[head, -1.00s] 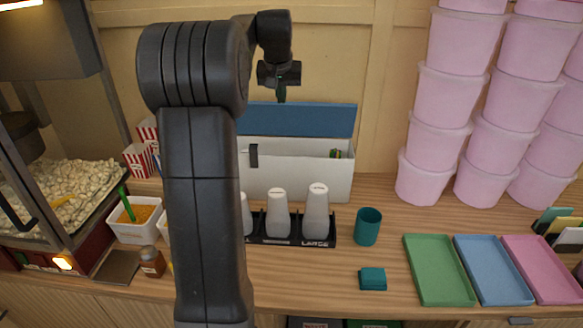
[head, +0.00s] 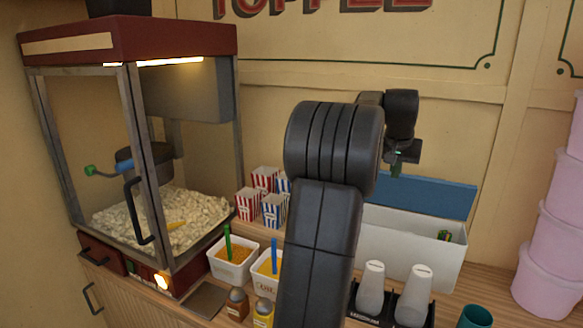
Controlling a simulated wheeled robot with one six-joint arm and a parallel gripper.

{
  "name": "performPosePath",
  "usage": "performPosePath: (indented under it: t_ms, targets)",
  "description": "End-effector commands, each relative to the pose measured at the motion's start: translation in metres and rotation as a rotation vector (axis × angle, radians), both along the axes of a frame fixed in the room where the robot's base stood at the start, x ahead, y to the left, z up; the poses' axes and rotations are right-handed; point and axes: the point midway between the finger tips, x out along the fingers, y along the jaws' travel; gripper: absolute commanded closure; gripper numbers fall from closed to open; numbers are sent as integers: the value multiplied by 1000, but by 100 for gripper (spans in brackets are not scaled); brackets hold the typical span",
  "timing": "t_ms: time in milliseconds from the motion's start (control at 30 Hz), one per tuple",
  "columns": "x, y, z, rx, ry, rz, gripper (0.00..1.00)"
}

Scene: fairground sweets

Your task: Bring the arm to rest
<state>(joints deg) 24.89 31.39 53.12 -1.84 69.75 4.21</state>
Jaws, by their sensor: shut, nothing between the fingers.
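My gripper (head: 396,172) is at the end of my raised dark arm, above and in front of the white box with the blue lid. The fingers are small and dark in the head view. They are shut and hold nothing. My arm stands tall through the middle of the view, folded at the elbow, and hides part of the counter and the box's left end.
The white box (head: 400,232) stands against the back wall, its blue lid (head: 430,192) raised. The popcorn machine (head: 130,150) is at left, by striped cartons (head: 262,180) and tubs (head: 234,268).

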Motion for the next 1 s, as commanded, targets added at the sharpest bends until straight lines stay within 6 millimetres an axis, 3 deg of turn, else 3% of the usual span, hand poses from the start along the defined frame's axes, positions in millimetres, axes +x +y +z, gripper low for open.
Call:
performPosePath:
  t_ms: [500, 1000]
  targets:
    - [0, 0, -53, 0, 0, 0, 100]
    - [1, -1, -55, 0, 0, 0, 100]
